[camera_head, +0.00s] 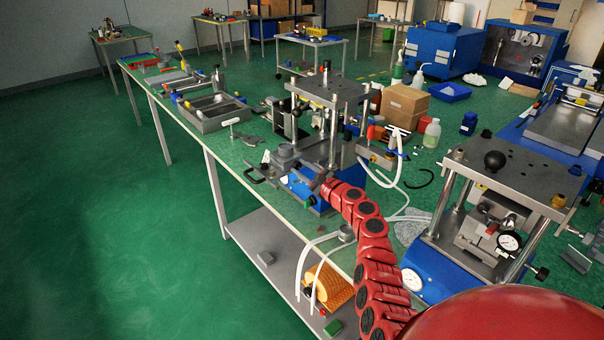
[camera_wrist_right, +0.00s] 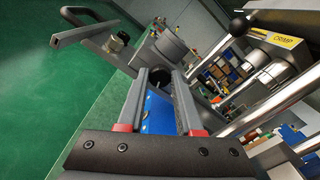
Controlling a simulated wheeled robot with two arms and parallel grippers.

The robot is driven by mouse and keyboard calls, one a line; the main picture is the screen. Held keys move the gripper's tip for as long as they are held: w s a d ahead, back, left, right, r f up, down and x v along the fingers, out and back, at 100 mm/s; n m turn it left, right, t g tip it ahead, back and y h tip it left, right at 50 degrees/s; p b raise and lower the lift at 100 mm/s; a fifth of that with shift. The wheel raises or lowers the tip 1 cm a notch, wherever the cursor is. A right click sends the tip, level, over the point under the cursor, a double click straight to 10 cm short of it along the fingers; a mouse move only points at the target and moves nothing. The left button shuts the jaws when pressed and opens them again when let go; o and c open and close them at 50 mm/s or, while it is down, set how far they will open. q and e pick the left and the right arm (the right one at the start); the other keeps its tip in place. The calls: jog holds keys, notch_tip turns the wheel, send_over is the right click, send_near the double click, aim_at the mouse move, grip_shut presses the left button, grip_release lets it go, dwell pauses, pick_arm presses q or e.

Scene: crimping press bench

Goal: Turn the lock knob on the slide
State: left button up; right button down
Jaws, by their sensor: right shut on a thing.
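The crimping press (camera_head: 328,90) stands on the green bench, with a grey top plate, shiny columns and a blue base. In the head view my right gripper (camera_head: 321,186) reaches the front of this press, its red arm coming in from below. In the right wrist view its two grey fingers (camera_wrist_right: 158,88) are closed around a dark round knob (camera_wrist_right: 160,76) at their tips, by a grey round body (camera_wrist_right: 167,46). I take it as the lock knob; the gripper covers it in the head view, and its turn angle cannot be told. My left gripper is not in view.
A black bent handle (camera_wrist_right: 84,17) juts out beside the grey body. White hoses (camera_head: 392,190) run right of the press. A second press (camera_head: 490,172) with gauges stands at right, close to my arm. A cardboard box (camera_head: 404,103) and grey tray (camera_head: 212,112) sit farther back. Open floor lies left.

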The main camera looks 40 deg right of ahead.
jog(key=n+b, duration=0.3)
jog(key=b, duration=0.1)
jog(key=n+b, duration=0.4)
jog(key=f+n+b, duration=0.1)
jog(key=n+b, duration=0.3)
jog(key=b, duration=0.1)
jog(key=shift+a, duration=0.1)
jog(key=n+b, duration=1.1)
jog(key=b, duration=0.2)
jog(key=shift+b, duration=0.3)
jog(key=shift+n+b, duration=0.6)
jog(key=shift+n, duration=0.1)
jog(key=shift+r+n+b, duration=0.25)
jog(key=shift+n+b, duration=0.45)
jog(key=shift+n, duration=0.3)
jog(key=c, duration=0.6)
grip_release()
